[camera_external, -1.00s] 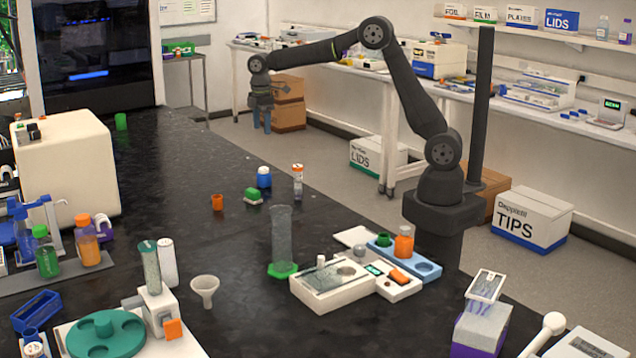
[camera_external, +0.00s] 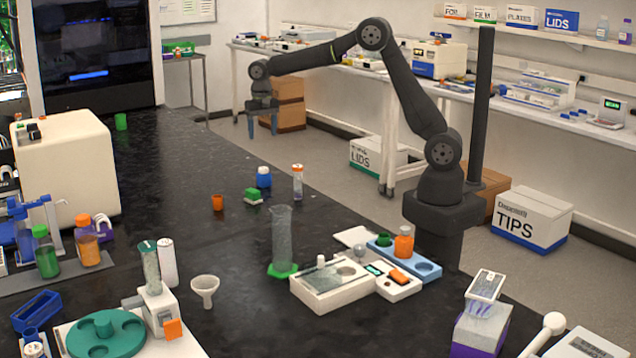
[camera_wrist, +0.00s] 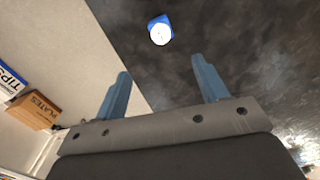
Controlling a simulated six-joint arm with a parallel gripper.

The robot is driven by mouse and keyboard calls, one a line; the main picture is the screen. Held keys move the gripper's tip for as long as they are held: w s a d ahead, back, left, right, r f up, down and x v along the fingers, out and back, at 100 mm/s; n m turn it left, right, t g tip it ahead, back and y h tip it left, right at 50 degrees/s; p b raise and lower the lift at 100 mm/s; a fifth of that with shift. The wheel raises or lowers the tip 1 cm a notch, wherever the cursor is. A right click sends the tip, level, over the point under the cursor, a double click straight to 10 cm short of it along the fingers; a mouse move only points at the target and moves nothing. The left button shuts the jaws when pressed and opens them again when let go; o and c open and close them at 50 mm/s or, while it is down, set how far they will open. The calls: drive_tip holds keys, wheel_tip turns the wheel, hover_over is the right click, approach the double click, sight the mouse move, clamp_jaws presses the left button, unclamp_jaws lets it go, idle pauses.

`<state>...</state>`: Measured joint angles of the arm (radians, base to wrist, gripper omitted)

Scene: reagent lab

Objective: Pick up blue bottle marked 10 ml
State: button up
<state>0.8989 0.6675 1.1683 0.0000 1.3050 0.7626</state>
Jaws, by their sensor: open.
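The small blue bottle with a white cap (camera_external: 264,177) stands on the black bench near its far right edge. In the wrist view a blue and white thing, seen from above, appears to be this bottle (camera_wrist: 160,31); it lies beyond the fingertips, roughly centred between them. Any 10 ml marking is too small to read. My gripper (camera_external: 262,130) is open and empty, fingers pointing down, above and behind the bottle, apart from it. Its two blue fingers are spread in the wrist view (camera_wrist: 161,72).
A tall cylinder (camera_external: 282,238) stands closer to the camera. The bench left of the orange cup is clear.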

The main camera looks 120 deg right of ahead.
sight(264, 168)
wheel_tip(264, 168, down, 17)
drive_tip(key=shift+w+f, duration=0.1)
drive_tip(key=shift+f, duration=0.05)
drive_tip(key=c, duration=1.1)
drive_tip(key=shift+c, duration=0.2)
